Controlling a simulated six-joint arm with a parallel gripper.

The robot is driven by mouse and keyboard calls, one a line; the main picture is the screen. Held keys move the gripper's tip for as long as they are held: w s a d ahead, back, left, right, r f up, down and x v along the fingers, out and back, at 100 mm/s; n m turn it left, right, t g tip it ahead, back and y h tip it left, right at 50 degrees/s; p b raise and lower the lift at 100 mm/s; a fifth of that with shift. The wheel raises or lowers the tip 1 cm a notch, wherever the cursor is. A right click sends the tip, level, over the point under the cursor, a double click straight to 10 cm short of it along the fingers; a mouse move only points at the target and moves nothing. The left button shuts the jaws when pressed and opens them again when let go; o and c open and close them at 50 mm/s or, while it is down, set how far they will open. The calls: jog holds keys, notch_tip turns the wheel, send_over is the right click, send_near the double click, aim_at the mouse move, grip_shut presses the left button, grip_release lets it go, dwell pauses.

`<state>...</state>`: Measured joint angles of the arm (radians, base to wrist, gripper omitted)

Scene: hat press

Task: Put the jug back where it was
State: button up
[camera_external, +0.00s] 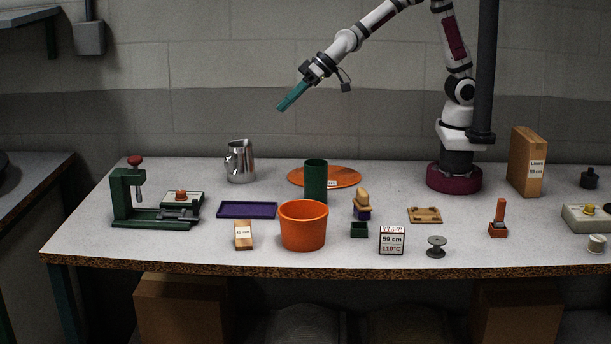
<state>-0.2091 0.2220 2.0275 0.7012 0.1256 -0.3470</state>
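A shiny metal jug (241,163) stands upright at the back left of the table. Its handle is on its left side in the picture. My gripper (281,108) is in the air above the back of the table, up and to the right of the jug and well apart from it. Its teal fingers point down and to the left. They overlap in this view, so I cannot tell whether they are open or shut. I see nothing held at their tips.
A green press (122,197) stands at the left. A purple tray (247,210), a dark green cylinder (316,181), an orange disc (345,176) and an orange bucket (303,226) fill the middle. A cardboard box (527,162) stands right. The tabletop (115,246) is clear at front left.

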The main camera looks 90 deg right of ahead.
jog(key=s+d+f+m+g, duration=0.1)
jog(key=s+d+g, duration=0.3)
jog(key=s, duration=1.3)
jog(key=s+d+f+m+g+h, duration=0.1)
jog(key=s+d+g, duration=0.3)
jog(key=s, duration=1.4)
jog(key=shift+s+d+m+g, duration=0.15)
jog(key=shift+d+m+g, duration=0.1)
jog(key=shift+m+g, duration=0.45)
